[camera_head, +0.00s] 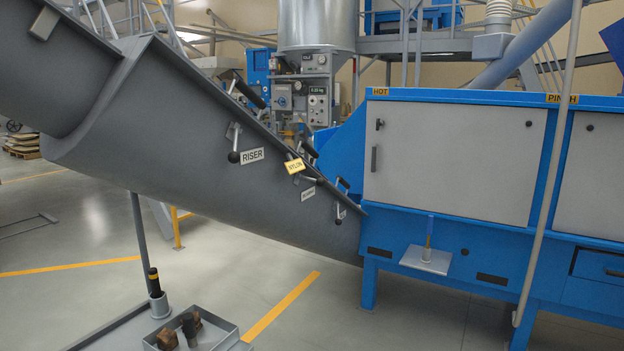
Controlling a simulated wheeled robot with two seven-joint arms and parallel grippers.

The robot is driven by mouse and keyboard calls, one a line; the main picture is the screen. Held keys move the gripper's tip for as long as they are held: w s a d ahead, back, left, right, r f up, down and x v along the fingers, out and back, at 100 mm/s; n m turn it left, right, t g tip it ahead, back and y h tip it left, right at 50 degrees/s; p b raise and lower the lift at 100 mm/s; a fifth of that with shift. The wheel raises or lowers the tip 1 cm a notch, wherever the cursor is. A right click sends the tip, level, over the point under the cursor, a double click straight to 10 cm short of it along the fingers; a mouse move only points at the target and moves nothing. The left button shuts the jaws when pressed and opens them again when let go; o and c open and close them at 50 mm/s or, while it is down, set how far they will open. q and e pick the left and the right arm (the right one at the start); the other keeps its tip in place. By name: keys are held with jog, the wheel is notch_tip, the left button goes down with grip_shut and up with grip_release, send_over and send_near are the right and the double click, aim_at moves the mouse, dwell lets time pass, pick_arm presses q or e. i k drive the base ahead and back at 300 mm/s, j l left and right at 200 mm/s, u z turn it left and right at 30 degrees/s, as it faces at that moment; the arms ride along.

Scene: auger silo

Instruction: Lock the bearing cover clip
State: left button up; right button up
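A grey inclined auger trough (210,150) runs from the upper left down to the blue machine. Several lever clips with black knobs or handles sit along its upper edge. One clip (234,143) is beside the white RISER label (252,156), with its knob hanging down. Another clip (303,176) is by a yellow label (294,166), and a third (340,214) is near the lower end. I cannot tell which one is the bearing cover clip, or whether any is locked. Neither of my grippers shows in this view.
The blue machine (450,228) with pale doors fills the right, with a small grey shelf (426,260) in front. A slanting grey pole (550,160) crosses it. A tray (222,334) with brown and dark pieces stands at the bottom left.

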aim_at(320, 182)
jog(key=i+l+u, duration=0.25)
jog(key=i, duration=0.4)
jog(key=i+l+u, duration=0.25)
jog(key=i+l, duration=0.2)
jog(key=i, duration=0.2)
jog(key=i+l+u, duration=0.25)
jog(key=i+l, duration=0.3)
jog(key=i, duration=0.05)
